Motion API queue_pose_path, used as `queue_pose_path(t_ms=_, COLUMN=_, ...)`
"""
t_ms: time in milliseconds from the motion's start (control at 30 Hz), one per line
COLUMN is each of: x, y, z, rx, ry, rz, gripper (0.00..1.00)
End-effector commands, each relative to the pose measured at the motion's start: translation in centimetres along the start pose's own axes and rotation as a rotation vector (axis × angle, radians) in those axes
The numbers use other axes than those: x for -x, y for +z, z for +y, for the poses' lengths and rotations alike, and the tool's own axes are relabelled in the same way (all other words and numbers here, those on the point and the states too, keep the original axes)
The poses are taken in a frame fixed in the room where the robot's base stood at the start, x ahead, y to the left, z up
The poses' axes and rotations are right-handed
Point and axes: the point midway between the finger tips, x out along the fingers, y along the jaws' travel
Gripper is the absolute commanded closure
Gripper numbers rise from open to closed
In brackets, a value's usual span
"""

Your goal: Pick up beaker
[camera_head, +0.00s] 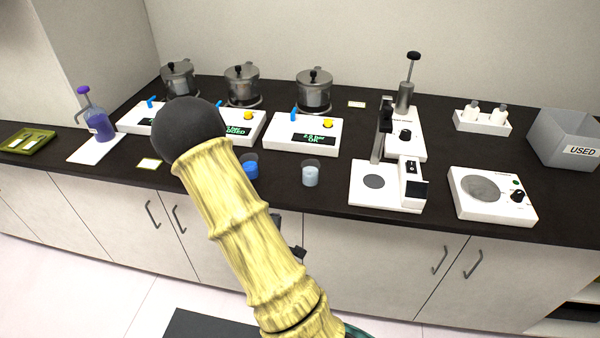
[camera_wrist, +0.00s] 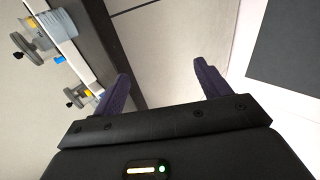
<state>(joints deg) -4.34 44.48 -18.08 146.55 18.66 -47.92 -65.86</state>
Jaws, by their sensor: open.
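Two small beakers stand near the front edge of the dark counter in the head view. One beaker holds blue liquid (camera_head: 251,170) and is partly hidden by my arm. The other beaker holds pale blue liquid (camera_head: 311,174) and stands in plain view to its right. My gripper (camera_wrist: 161,73) is open in the wrist view, with its two dark fingers spread and nothing between them. It is apart from both beakers, and no beaker can be made out clearly in the wrist view. In the head view my raised arm hides most of the gripper.
White devices with displays (camera_head: 305,137) and lidded metal pots (camera_head: 314,92) stand behind the beakers. A stand device (camera_head: 385,187) and a stirrer plate (camera_head: 492,196) are to the right, with a grey USED bin (camera_head: 566,138). A purple bottle (camera_head: 97,122) stands left. Cabinet doors lie below.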

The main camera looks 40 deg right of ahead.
Motion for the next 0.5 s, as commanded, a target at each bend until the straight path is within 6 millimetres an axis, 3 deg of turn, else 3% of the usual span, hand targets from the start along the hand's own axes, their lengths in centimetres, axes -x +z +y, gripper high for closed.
queue_pose_path(t_ms=233, x=-1.5, y=5.0, z=3.1, rx=0.521, ry=0.276, rz=-0.164, gripper=0.24)
queue_pose_path(t_ms=500, x=0.2, y=7.5, z=6.4, rx=1.191, ry=0.560, rz=-0.387, gripper=0.24)
